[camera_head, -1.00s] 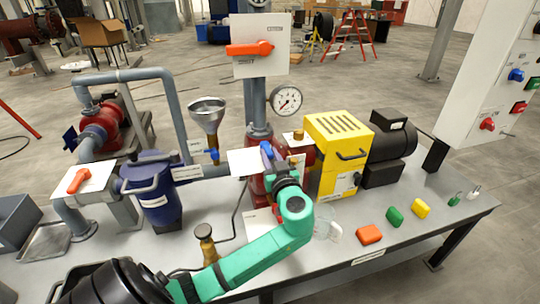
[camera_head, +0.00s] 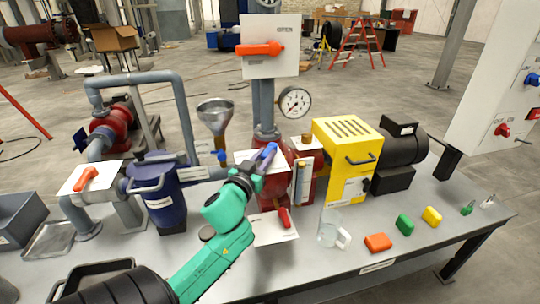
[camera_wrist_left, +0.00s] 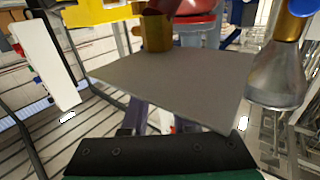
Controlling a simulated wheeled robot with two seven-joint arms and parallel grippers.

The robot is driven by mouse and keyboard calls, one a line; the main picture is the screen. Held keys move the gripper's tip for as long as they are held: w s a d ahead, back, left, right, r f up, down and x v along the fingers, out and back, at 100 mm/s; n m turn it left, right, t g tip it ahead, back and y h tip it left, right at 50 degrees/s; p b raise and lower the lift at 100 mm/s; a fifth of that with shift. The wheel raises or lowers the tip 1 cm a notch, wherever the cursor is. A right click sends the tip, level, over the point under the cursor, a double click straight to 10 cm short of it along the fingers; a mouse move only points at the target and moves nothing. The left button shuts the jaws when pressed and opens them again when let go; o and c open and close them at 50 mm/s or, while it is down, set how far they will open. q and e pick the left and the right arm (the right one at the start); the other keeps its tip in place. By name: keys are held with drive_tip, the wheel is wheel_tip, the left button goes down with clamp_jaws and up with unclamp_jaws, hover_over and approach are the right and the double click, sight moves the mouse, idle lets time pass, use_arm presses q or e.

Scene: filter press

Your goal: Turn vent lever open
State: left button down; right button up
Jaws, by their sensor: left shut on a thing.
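A blue lever (camera_head: 265,157), which I take to be the vent lever, stands slanted at the right edge of a small white plate (camera_head: 244,157) by the red press body. My left gripper (camera_head: 257,172) reaches it from the lower left and is shut at its lower end. The fingertips are small and partly hidden in the head view. In the left wrist view, the grey face of a plate (camera_wrist_left: 175,85) covers much of the finger area, so the grip itself is hidden. My right gripper is not in view.
A pressure gauge (camera_head: 295,101) and yellow box (camera_head: 347,150) stand right of the lever. A funnel (camera_head: 215,113) is at its left. A red handle (camera_head: 284,217) and glass jug (camera_head: 331,229) are lower. A panel with an orange lever (camera_head: 260,49) rises above.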

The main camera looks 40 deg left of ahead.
sight(268, 147)
use_arm(q)
drive_tip(key=a+m+h+p, duration=0.1)
drive_tip(key=m+h+p, duration=0.1)
drive_tip(key=h, duration=0.1)
drive_tip(key=a+m+h+p, duration=0.1)
drive_tip(key=h+p, duration=0.1)
drive_tip(key=a+m+h+p, duration=0.1)
drive_tip(key=m+h, duration=0.1)
drive_tip(key=h, duration=0.1)
drive_tip(key=shift+s+r+m+h+p, duration=0.1)
drive_tip(key=shift+r+m+h+p, duration=0.05)
drive_tip(key=shift+m+h+p, duration=0.2)
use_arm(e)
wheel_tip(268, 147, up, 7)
use_arm(q)
drive_tip(key=shift+w+a+f+m+g+h+b, duration=0.15)
drive_tip(key=shift+a+m+g+h+b, duration=0.25)
drive_tip(key=shift+m+h+b, duration=0.6)
drive_tip(key=shift+w+a+m+g+h+b, duration=0.15)
drive_tip(key=shift+a+m+g+h+b, duration=0.35)
drive_tip(key=shift+h, duration=0.95)
drive_tip(key=shift+w+a+f+m+g+h+b, duration=0.15)
drive_tip(key=shift+m+g+h+b, duration=0.15)
drive_tip(key=shift+m+h+b, duration=0.8)
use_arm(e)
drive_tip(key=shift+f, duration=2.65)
use_arm(q)
drive_tip(key=shift+r, duration=0.1)
